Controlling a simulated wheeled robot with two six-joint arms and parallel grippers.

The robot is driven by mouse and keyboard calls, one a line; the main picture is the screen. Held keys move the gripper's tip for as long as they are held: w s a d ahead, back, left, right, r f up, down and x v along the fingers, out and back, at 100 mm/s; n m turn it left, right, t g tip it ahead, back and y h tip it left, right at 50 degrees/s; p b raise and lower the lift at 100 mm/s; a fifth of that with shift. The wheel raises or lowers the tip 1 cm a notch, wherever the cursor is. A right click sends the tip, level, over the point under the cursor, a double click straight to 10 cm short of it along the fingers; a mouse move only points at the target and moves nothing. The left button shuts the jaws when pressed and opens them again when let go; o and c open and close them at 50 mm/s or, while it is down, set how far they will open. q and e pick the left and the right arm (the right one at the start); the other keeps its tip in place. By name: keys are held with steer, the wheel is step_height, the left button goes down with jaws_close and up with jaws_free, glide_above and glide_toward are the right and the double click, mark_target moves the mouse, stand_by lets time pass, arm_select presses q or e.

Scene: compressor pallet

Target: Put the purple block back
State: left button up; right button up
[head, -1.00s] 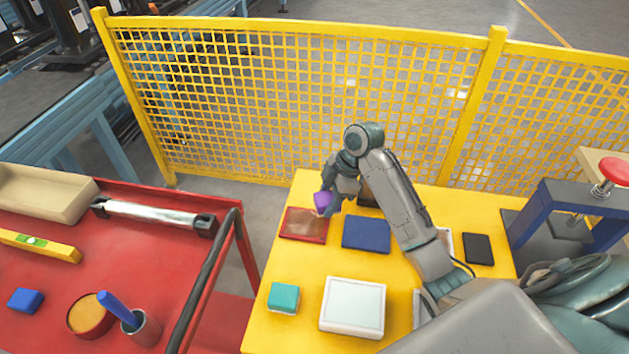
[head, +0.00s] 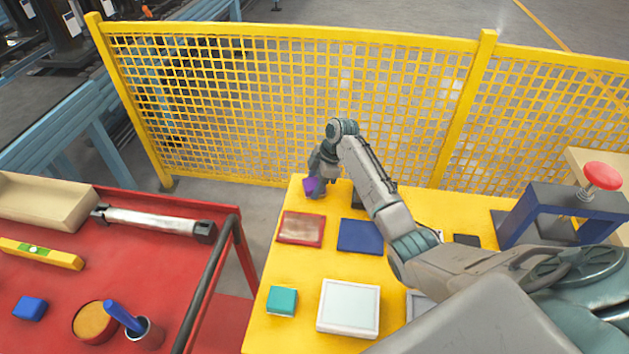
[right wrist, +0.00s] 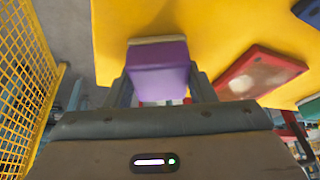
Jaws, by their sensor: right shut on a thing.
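The purple block (head: 310,187) is between the fingers of my right gripper (head: 316,190), near the far left corner of the yellow table (head: 290,255). In the right wrist view the purple block (right wrist: 158,70) fills the space between the two fingers (right wrist: 160,92), with the yellow surface beyond it. My right gripper is shut on it. I cannot tell whether the block touches the table. My left gripper does not show in the head view.
A red tray (head: 300,229), a blue mat (head: 359,236), a teal block (head: 282,301) and a white box (head: 348,307) are on the yellow table. A yellow mesh fence (head: 290,110) stands behind. A red cart (head: 120,255) is at left.

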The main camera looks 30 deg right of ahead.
steer(key=shift+f, duration=0.1)
steer(key=o, duration=1)
steer(key=shift+c, duration=0.2)
steer(key=b+v, duration=0.3)
steer(key=v, duration=0.9)
steer(key=shift+s, duration=0.1)
